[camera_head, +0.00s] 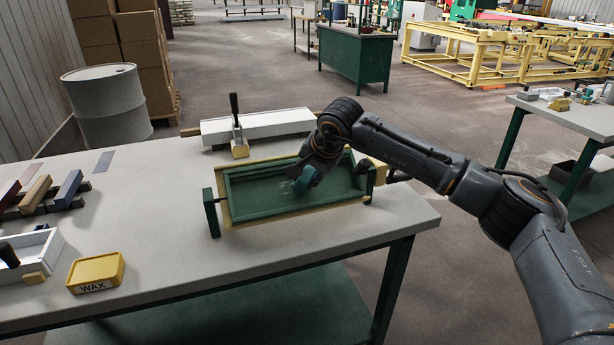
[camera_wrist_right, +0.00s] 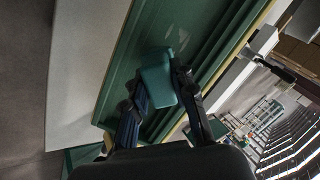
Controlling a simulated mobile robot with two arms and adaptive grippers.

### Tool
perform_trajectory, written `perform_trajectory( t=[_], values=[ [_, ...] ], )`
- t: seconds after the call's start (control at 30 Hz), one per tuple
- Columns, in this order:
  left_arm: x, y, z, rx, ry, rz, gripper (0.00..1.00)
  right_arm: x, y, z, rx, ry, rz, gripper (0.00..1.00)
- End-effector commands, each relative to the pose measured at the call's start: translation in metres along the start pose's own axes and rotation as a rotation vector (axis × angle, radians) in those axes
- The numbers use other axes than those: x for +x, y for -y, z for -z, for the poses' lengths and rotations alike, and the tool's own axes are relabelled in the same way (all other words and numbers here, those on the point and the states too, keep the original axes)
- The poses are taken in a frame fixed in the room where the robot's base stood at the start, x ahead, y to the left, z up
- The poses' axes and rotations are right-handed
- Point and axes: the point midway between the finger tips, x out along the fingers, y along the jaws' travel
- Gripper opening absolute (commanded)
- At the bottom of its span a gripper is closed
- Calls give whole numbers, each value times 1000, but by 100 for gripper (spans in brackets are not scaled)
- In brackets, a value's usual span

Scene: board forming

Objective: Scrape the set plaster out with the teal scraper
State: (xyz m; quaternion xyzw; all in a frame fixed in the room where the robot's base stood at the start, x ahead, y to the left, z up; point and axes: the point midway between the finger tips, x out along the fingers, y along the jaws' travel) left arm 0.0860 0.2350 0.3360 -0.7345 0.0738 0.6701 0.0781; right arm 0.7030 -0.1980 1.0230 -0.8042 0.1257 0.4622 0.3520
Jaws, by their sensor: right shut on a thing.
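The green mould (camera_head: 235,210) is a shallow tray with a wooden edge, held between dark green end posts on the table. My right gripper (camera_head: 308,176) is over the inside of the mould, right of its middle. It is shut on the teal scraper (camera_wrist_right: 157,84), whose flat block shows between the fingers in the right wrist view. The scraper is at or just above the mould floor; I cannot tell whether it touches. Faint pale marks, perhaps plaster, show on the floor (camera_head: 284,191) left of the scraper. My left gripper is not in view.
The grey table (camera_head: 160,254) is clear in front of the mould. A yellow wax box (camera_head: 97,272) and a white tray (camera_head: 50,250) are at the left, with coloured bars (camera_head: 69,188) behind.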

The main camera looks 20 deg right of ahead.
Motion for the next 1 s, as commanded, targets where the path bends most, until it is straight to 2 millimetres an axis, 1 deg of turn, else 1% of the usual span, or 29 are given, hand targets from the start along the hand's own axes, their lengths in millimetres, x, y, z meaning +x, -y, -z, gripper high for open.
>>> perform_trajectory(
  t=[0.27,0.7,0.87,1.0],
  values=[
    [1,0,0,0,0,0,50,2,2,-2,-1,0,1,1],
    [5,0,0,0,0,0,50,4,27,-27,-1,-1,1,1],
    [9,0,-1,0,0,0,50,8,28,-28,1,-2,0,1],
    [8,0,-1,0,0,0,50,7,26,-25,2,-2,0,1]
  ],
)
